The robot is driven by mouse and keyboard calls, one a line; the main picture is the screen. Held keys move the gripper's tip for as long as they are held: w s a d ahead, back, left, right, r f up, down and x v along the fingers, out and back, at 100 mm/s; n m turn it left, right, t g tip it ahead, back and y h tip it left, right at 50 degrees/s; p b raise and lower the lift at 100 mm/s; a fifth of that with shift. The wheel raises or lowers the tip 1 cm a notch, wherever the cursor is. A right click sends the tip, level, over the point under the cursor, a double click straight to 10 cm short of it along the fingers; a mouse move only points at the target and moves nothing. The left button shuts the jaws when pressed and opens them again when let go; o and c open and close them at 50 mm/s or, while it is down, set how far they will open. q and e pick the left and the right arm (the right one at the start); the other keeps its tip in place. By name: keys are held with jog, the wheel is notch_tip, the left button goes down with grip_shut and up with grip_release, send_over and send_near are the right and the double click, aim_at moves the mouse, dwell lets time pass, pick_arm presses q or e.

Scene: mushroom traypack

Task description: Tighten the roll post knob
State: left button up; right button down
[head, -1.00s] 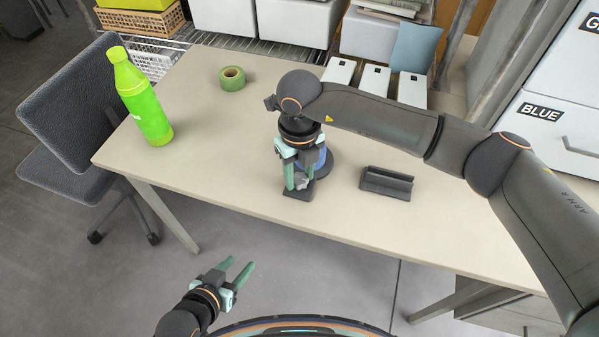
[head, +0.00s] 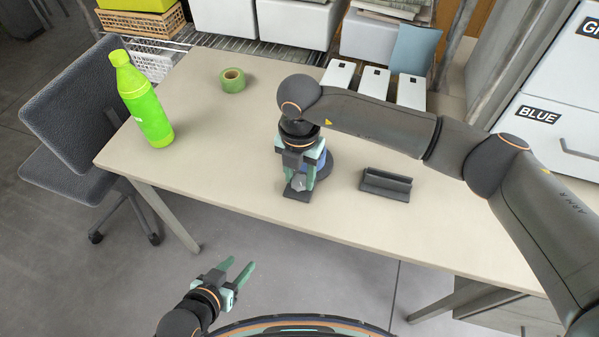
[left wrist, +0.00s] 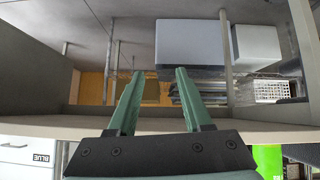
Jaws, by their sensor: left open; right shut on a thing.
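A small grey knob (head: 298,184) sits at the front of a dark device with a flat black foot (head: 297,196) on the table. My right gripper (head: 300,182) reaches down from above with its green fingers around the knob, shut on it. The gripper hides much of the device. A blue part (head: 322,160) on a dark round base shows just behind the fingers. My left gripper (head: 239,265) is open and empty in front of the table edge; its two spread fingers also show in the left wrist view (left wrist: 159,75).
A dark slotted holder (head: 386,184) lies right of the device. A green tape roll (head: 232,80) and a tilted-looking green bottle (head: 144,100) stand on the left of the table (head: 220,140). White boxes (head: 373,82) line the back. A chair (head: 70,110) is at left.

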jog(key=m+p, duration=0.1)
jog(key=m, duration=0.3)
jog(key=shift+r+m, duration=0.1)
jog(key=shift+m, duration=0.2)
jog(key=m+p, duration=0.1)
jog(key=m, duration=0.1)
jog(key=shift+m, duration=0.4)
jog(key=shift+m+p, duration=0.35)
jog(key=shift+m, duration=0.05)
jog(key=shift+m+p, duration=0.5)
jog(key=shift+m, duration=0.6)
jog(key=shift+m+p, duration=0.3)
jog(key=shift+m, duration=0.4)
pick_arm(q)
jog(key=r, duration=0.1)
jog(key=a+r, duration=0.1)
jog(key=shift+s+a+r, duration=0.25)
jog(key=shift+a+r, duration=0.05)
jog(key=shift+r, duration=0.1)
pick_arm(e)
jog(key=shift+m, duration=0.3)
pick_arm(q)
jog(key=shift+s, duration=0.1)
jog(key=shift+d+r, duration=0.1)
pick_arm(e)
jog(key=shift+c, duration=2.1)
grip_release()
